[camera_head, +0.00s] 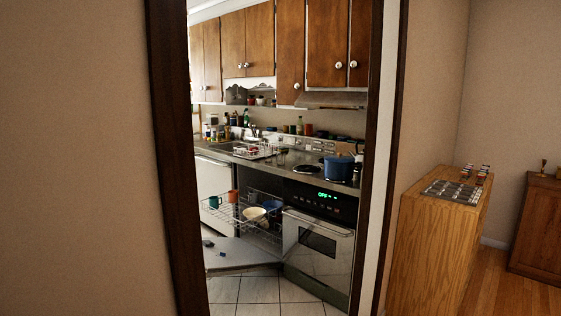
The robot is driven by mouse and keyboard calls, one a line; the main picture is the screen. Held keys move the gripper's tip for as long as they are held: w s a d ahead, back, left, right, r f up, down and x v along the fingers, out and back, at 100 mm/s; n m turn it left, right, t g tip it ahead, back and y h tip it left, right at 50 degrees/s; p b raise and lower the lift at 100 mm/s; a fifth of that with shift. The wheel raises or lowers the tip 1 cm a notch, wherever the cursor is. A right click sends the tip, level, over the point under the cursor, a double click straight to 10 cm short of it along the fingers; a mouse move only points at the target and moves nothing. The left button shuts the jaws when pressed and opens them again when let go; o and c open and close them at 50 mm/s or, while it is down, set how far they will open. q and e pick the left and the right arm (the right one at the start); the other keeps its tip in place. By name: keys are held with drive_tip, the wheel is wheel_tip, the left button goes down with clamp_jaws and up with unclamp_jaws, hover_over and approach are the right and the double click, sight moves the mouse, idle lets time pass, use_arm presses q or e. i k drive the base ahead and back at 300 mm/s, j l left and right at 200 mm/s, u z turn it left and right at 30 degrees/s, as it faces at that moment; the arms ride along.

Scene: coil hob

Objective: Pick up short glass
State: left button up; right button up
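I look through a doorway into a kitchen from some distance. I cannot make out a short glass for certain. Small, pale, glass-like shapes (283,155) stand on the counter (240,159) between the white dish rack (256,151) and the hob, too small to identify. A pulled-out wire rack (228,214) below the counter holds a teal mug (214,202), an orange cup (233,196), a cream bowl (254,214) and a blue bowl (272,206). Neither of my grippers is in view.
The dark doorway frame (176,150) and walls bound the opening. A lowered door (235,252) juts over the tiled floor (262,289). A blue pot (338,169) sits on the hob above the oven (318,250). A wooden cabinet (436,245) stands right of the doorway.

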sight(280, 157)
drive_tip(key=i+l+z, duration=0.15)
drive_tip(key=i+z, duration=0.15)
drive_tip(key=i+l+z, duration=0.1)
drive_tip(key=i+z, duration=0.2)
drive_tip(key=i+l+z, duration=0.1)
drive_tip(key=i, duration=0.5)
drive_tip(key=i+l+z, duration=0.15)
drive_tip(key=i, duration=0.45)
drive_tip(key=i+j+u, duration=0.15)
drive_tip(key=i+u, duration=0.95)
drive_tip(key=k, duration=0.1)
